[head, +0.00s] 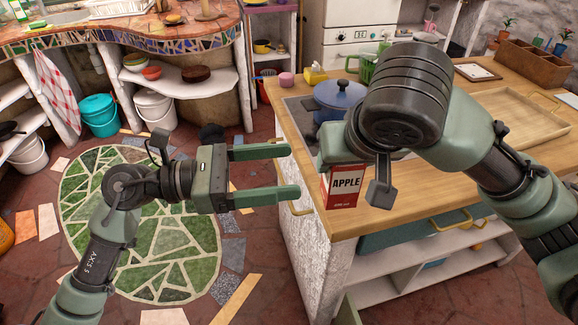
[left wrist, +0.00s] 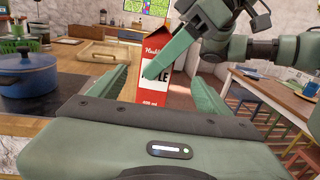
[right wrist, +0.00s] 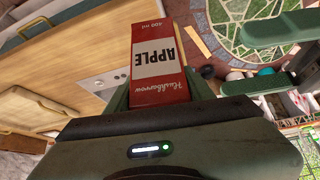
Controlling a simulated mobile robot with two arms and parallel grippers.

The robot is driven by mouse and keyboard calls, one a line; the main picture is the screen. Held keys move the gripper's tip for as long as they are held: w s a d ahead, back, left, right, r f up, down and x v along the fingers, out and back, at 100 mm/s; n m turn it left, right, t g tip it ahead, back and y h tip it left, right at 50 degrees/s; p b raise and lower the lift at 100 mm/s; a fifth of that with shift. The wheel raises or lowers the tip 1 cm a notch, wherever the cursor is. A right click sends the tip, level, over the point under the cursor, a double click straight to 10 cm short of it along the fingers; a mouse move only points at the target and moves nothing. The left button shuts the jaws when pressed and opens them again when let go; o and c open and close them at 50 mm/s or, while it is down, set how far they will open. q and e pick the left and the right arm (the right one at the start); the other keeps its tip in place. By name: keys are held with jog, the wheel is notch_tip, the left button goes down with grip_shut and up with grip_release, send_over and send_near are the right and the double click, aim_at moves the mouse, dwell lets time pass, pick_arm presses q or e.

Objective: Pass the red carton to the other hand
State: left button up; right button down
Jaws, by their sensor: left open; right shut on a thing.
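The red carton (head: 342,188), with a white APPLE label, is upright in the head view. My right gripper (head: 343,166) is shut on it from above; its fingers are mostly hidden by my arm there. In the right wrist view the carton (right wrist: 158,62) sits between the right fingers, its label upside down. My left gripper (head: 292,173) is open and empty, its fingers pointing at the carton, with a small gap in the head view. In the left wrist view the carton (left wrist: 154,88) appears between the left fingertips, partly covered by a right finger.
The wooden counter (head: 440,190) is behind and right of the carton, with a blue pot (head: 338,100) and a wooden tray (head: 522,122) on it. Open floor lies under my left arm.

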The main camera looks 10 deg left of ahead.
aim_at(343, 168)
pick_arm(q)
jog(key=x, duration=1.2)
jog(key=shift+s, duration=0.1)
jog(key=c, duration=1.5)
pick_arm(e)
jog(key=shift+w, duration=0.1)
pick_arm(q)
jog(key=shift+s+r, duration=0.1)
jog(key=shift+s, duration=0.05)
grip_shut()
pick_arm(e)
jog(key=shift+c, duration=2.4)
grip_release()
pick_arm(q)
jog(key=shift+d, duration=0.1)
pick_arm(e)
jog(key=shift+a, duration=0.15)
jog(key=shift+r, duration=0.1)
